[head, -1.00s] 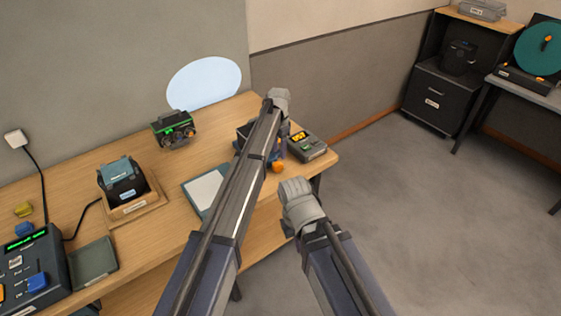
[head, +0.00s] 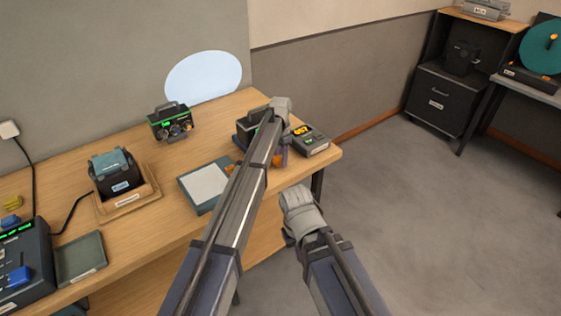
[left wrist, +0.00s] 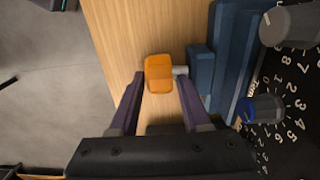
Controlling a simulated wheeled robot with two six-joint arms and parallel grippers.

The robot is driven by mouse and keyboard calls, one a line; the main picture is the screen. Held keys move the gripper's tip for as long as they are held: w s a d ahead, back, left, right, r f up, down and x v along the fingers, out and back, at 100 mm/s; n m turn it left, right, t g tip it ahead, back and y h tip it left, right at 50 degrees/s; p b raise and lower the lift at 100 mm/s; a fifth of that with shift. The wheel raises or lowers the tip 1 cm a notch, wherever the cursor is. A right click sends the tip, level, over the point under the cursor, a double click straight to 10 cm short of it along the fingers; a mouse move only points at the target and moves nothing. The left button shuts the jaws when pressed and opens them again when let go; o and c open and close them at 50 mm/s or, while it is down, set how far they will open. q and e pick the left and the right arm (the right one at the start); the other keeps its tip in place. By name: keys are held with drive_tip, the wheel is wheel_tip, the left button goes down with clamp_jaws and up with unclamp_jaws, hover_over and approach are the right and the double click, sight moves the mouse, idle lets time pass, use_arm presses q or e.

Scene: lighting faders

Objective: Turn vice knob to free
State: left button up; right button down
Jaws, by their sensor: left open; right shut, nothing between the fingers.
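The vice is blue; in the left wrist view its body (left wrist: 229,60) stands on the wooden bench. Its orange knob (left wrist: 158,73) sticks out on a short metal stem. My left gripper (left wrist: 160,80) is open, with its two purple fingers on either side of the knob; I cannot tell whether they touch it. In the head view the orange knob (head: 278,161) shows below my left gripper (head: 283,150), and my left arm hides most of the vice. My right gripper (head: 290,238) is shut and empty in front of the bench, mostly hidden by its wrist.
A dark panel (left wrist: 290,95) with numbered dials and knobs lies beside the vice. A teal-edged pad (head: 204,186) lies to the left. The floor right of the bench is clear.

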use_arm(q)
drive_tip(key=shift+c, duration=0.4)
clamp_jaws()
